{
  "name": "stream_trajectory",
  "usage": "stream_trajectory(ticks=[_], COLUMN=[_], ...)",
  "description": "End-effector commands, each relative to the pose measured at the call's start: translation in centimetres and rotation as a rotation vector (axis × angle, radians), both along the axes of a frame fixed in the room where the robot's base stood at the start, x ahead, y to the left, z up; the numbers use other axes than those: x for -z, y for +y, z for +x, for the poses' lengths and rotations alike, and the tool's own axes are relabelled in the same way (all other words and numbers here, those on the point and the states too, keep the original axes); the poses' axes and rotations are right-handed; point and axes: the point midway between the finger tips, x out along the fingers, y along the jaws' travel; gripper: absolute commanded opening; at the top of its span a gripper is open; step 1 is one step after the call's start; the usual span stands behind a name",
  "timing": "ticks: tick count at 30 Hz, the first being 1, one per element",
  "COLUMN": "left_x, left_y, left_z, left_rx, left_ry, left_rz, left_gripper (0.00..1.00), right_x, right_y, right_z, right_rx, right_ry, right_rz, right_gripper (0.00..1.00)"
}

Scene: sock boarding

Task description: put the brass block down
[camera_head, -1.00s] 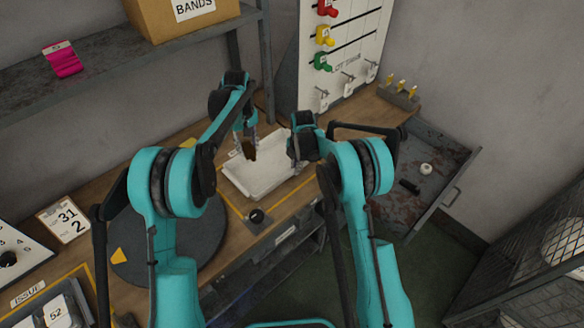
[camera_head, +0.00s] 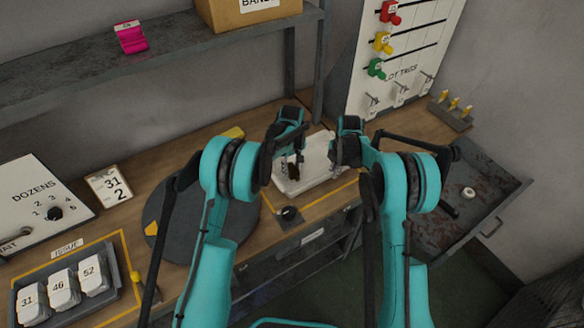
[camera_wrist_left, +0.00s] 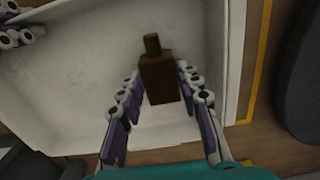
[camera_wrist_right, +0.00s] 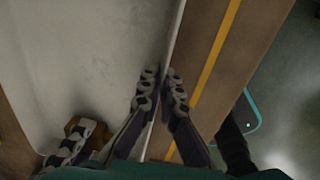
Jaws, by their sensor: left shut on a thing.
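The brass block (camera_wrist_left: 160,78), dark brown with a narrow neck, is between the fingers of my left gripper (camera_wrist_left: 158,88), which is shut on it. In the head view the block (camera_head: 293,171) shows dark over the left part of the white tray (camera_head: 322,176). The tray floor lies behind the block in the left wrist view; I cannot tell whether the block touches it. My right gripper (camera_wrist_right: 163,88) has its fingers close together on either side of the tray's wall (camera_wrist_right: 176,38), shut on it. In the head view its fingertips are mostly hidden by my arm.
A round dark disc (camera_head: 240,222) lies left of the tray, and a small dark knob plate (camera_head: 288,220) in front of it. An open drawer (camera_head: 500,190) is at the right. A shelf (camera_head: 180,45) overhangs the back. An issue rack (camera_head: 85,302) stands front left.

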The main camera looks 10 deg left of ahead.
Motion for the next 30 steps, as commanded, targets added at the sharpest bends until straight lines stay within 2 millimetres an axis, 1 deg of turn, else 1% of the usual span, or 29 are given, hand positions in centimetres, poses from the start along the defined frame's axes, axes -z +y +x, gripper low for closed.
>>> stream_trajectory(ticks=[8,9,10,11,20,23,26,30], left_x=[0.1,0.1,0.1,0.1,0.0,-0.6,-2.2,-5.3], left_y=[0.0,0.0,0.0,0.0,0.0,0.0,0.0,0.0], left_z=[0.0,0.0,0.0,0.0,0.0,0.0,0.0,0.0], left_rx=[0.000,0.000,0.000,0.000,0.000,0.000,0.000,0.000], left_ry=[0.000,0.000,0.000,0.000,0.000,0.000,0.000,0.000], left_rz=[0.000,0.000,0.000,0.000,0.000,0.000,0.000,0.000], left_gripper=[0.00,0.42,0.49,0.54,0.54,0.54,0.54,0.54], right_x=[0.0,0.0,0.0,0.0,0.0,0.0,0.0,0.0], right_y=[0.0,0.0,0.0,0.0,0.0,0.0,0.0,0.0], right_z=[0.0,0.0,0.0,0.0,0.0,0.0,0.0,0.0], right_rx=[0.000,0.000,0.000,0.000,0.000,0.000,0.000,0.000], right_ry=[0.000,0.000,0.000,0.000,0.000,0.000,-0.001,-0.001], right_rz=[0.000,0.000,0.000,0.000,0.000,0.000,0.001,0.001], right_gripper=[0.00,0.00,0.00,0.00,0.00,0.00,0.00,0.00])
